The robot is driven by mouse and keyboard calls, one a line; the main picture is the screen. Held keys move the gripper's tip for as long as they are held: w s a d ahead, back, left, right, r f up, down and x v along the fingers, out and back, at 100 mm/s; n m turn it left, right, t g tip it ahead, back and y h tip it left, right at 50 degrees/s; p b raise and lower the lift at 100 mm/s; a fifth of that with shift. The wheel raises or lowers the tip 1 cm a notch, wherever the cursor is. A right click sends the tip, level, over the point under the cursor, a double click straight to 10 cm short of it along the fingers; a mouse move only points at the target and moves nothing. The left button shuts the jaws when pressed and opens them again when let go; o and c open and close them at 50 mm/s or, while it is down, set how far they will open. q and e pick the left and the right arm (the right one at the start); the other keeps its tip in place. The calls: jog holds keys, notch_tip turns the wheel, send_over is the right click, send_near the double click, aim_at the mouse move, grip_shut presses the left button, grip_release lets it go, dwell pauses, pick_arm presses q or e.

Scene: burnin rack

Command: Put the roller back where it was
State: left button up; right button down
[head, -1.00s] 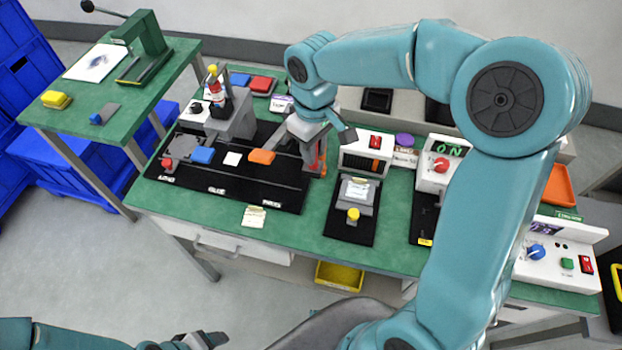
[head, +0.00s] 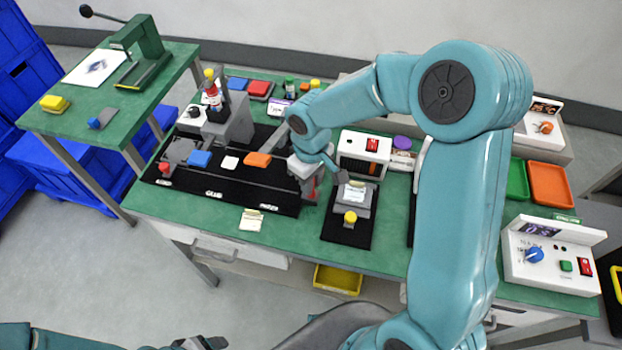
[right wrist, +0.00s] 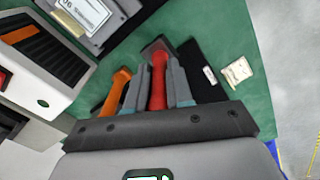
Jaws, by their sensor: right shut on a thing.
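My right gripper (head: 312,188) is at the right end of the long black mat, low over the table. In the right wrist view its two grey fingers (right wrist: 155,92) are shut on the red handle of the roller (right wrist: 158,78). The roller's dark head points away from the gripper. In the head view only a bit of red (head: 308,190) shows under the gripper; the rest is hidden. Whether the roller touches the table I cannot tell. My left gripper (head: 202,343) is at the bottom edge, partly cut off.
An orange-handled tool (right wrist: 115,88) lies close beside the fingers. The long black mat (head: 225,185) holds blue, white and orange blocks. A small device on a black mat (head: 345,232) and a white box with a red switch (head: 365,150) stand right of the gripper. Green table (head: 290,225) shows in front.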

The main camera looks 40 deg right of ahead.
jog(key=shift+f+b, duration=0.4)
jog(key=shift+f, duration=0.15)
jog(key=c, duration=1)
grip_release()
jog(key=shift+r+p, duration=0.3)
jog(key=shift+p, duration=0.05)
jog(key=shift+r+p, duration=0.55)
jog(key=shift+r, duration=0.05)
notch_tip(320, 180, up, 12)
jog(key=shift+f, duration=0.2)
jog(key=shift+f, duration=0.1)
